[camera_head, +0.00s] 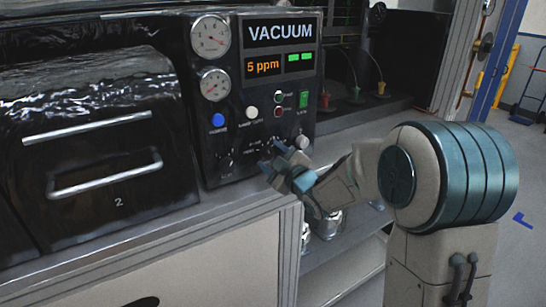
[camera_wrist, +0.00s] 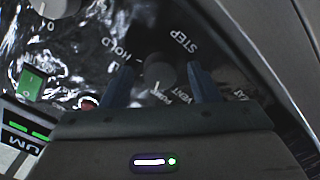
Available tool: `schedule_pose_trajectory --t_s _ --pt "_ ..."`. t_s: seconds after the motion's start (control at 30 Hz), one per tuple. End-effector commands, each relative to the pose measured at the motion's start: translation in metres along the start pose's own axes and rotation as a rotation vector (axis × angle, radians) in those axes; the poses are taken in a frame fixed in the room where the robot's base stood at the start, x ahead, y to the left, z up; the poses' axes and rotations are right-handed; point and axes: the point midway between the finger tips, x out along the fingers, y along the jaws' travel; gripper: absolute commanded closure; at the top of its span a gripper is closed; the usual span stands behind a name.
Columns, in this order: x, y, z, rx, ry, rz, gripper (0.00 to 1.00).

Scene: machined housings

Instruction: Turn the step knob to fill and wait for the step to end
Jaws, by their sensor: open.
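My gripper (camera_wrist: 160,88) is open, with one blue finger on each side of the knob; I see no clear contact. In the head view my gripper (camera_head: 278,167) is at the lower part of the vacuum panel (camera_head: 240,150) and hides most of the knob.
Two gauges (camera_head: 210,36), a blue button (camera_head: 217,120), a white button (camera_head: 251,112) and a green switch (camera_head: 304,100) sit around on the panel. A chamber door (camera_head: 110,140) marked 2 with metal handles is at left. A ledge (camera_head: 230,200) runs below the panel.

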Motion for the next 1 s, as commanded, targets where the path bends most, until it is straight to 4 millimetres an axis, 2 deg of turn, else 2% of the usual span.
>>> schedule_pose_trajectory --t_s 0.1,0.13,0.23,0.3,0.67,1.0 --pt "-0.0002 0.0 0.0001 0.0 0.0 0.0 0.45" --pt "-0.0002 0.0 0.0001 0.0 0.0 0.0 0.48" --pt "-0.0003 0.0 0.0002 0.0 0.0 0.0 0.76" --pt "-0.0004 0.0001 0.0002 0.0 0.0 0.0 0.9" --pt "-0.0007 -0.0005 0.0014 0.045 -0.001 0.001 0.89" --pt "-0.0008 -0.001 0.0021 0.275 -0.001 0.002 0.89"
